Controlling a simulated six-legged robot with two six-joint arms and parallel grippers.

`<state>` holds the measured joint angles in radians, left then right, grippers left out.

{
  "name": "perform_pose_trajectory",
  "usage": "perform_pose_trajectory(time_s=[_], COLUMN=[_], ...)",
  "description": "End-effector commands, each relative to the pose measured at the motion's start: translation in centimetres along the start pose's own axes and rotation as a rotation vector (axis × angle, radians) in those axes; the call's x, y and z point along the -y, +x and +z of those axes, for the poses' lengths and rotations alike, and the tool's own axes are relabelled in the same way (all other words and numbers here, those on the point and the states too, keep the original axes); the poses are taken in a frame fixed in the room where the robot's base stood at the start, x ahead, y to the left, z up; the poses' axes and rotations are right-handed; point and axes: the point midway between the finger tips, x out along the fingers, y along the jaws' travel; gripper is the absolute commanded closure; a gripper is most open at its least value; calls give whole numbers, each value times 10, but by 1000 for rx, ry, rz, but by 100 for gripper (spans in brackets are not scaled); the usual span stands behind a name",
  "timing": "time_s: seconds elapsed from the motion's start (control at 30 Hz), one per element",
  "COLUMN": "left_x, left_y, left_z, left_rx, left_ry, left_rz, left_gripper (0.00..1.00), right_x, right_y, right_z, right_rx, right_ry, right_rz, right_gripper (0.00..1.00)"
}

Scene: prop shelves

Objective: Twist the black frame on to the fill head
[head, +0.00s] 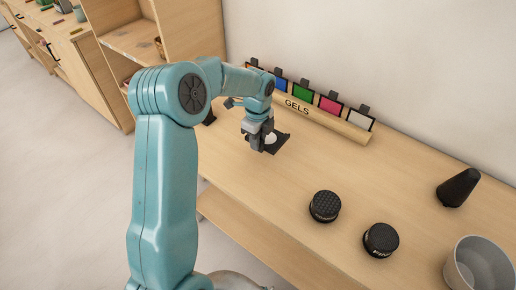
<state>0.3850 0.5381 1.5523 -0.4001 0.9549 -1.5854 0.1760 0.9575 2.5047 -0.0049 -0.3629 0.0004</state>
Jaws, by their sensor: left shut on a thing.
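My left gripper (262,141) points down over the back left of the bench. It is shut on a dark piece that looks like the black frame (284,142), a flat black shape with a pale round area at its middle. The gripper hides much of it, and I cannot tell whether it touches anything beneath. Two round black heads stand apart on the bench: one with a honeycomb top (325,206), and one with pale lettering on its side (381,240), too small to read surely. I cannot tell which thing is the fill head. My right gripper is not in view.
A wooden rack marked GELS (330,124) with several coloured cards runs along the wall behind the gripper. A black cone (459,187) and a grey bucket (480,268) stand at the right. The bench (262,195) is clear between gripper and round heads. Shelves stand at upper left.

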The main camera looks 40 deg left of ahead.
Motion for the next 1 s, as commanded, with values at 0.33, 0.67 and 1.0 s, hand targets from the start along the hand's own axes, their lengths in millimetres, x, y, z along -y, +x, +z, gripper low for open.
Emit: perform_pose_trajectory(time_s=[0.33,0.67,1.0], left_x=[0,0,0], left_y=[41,46,51], left_z=[0,0,0], left_rx=[0,0,0], left_ry=[-1,0,0], left_rz=[0,0,0], left_gripper=[100,53,53], right_x=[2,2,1], right_y=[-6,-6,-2], right_z=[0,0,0], right_rx=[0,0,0], right_ry=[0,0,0], right_rz=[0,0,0], right_gripper=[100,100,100])
